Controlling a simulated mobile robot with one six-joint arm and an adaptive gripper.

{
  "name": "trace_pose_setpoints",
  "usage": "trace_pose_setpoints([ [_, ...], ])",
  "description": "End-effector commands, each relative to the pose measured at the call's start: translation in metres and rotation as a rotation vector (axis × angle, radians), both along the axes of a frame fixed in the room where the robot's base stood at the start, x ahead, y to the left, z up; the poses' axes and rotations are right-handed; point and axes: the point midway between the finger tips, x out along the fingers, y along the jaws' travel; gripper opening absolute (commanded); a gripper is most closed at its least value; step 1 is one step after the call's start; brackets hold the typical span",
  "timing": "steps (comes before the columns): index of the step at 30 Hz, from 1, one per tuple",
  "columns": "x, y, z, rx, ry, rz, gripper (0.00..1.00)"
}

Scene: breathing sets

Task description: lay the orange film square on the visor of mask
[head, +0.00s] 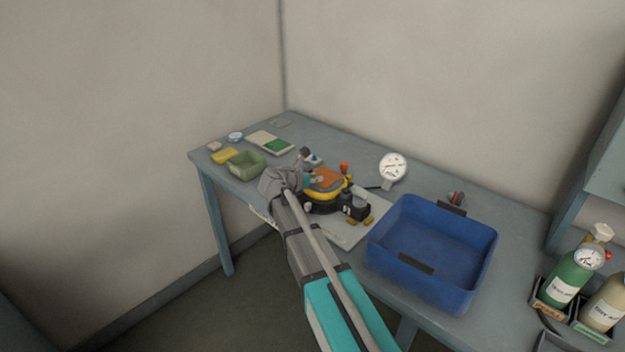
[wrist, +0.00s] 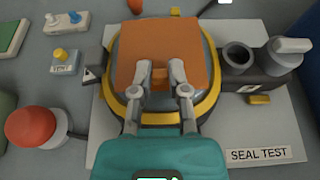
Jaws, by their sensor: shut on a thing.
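The orange film square (wrist: 165,50) is in my gripper (wrist: 160,77), which is shut on the film's near edge. The film lies flat over the visor of the mask, or just above it; I cannot tell whether it touches. The mask (wrist: 207,105) has a yellow rim around a dark visor, and a dark outlet and canister on its right. It rests on a pale board (wrist: 260,130) labelled "SEAL TEST". In the head view the orange film (head: 328,178) shows over the mask (head: 322,197), with my gripper (head: 312,180) at its left side.
A blue bin (head: 430,250) stands right of the board. A dial gauge (head: 393,166) stands behind. A green tray (head: 247,166), a yellow item (head: 225,155) and a green-and-white booklet (head: 270,143) lie at the left. A red knob (wrist: 30,122) is left of the mask.

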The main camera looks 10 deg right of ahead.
Motion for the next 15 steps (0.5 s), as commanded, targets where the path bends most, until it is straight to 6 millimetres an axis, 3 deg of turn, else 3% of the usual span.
trace_pose_setpoints([
  [5,0.0,0.0001,-0.0044,0.0,0.0,0.0,0.02],
  [6,0.0,0.0002,-0.003,0.0,0.0,0.0,0.28],
  [10,0.0,0.0002,-0.0028,0.0,0.0,0.0,0.52],
  [15,0.0,0.0002,-0.0028,0.0,0.0,0.0,0.55],
])
